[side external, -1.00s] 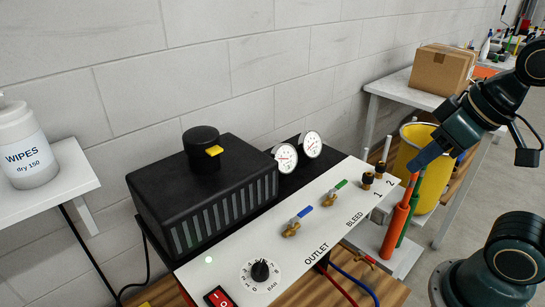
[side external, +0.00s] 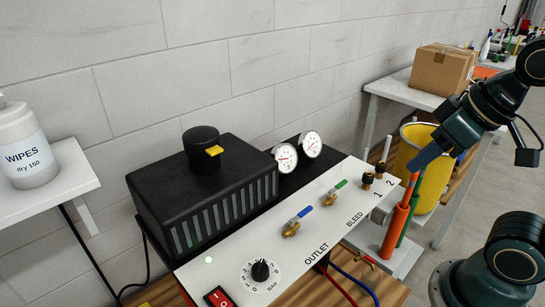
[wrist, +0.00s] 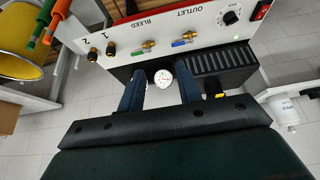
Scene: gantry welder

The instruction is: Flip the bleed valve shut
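The bleed valve (side external: 333,194) is a small brass tap with a green lever, above the word BLEED on the sloping white panel. Its green lever points along the panel, toward the numbered fittings. It also shows in the wrist view (wrist: 147,45). Beside it is the outlet valve (side external: 292,228), a brass tap with a blue lever lying the same way; it shows in the wrist view too (wrist: 185,41). My gripper (side external: 425,157) is to the right of the panel, apart from both valves. In the wrist view its two fingers (wrist: 160,95) are spread and hold nothing.
Two gauges (side external: 298,151) stand behind the valves, with a black finned box (side external: 205,185) to the left. Two brass fittings (side external: 374,179), orange and green handles (side external: 398,224) and a yellow bucket (side external: 432,180) are at the right. A dial (side external: 261,270) and red switch are in front.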

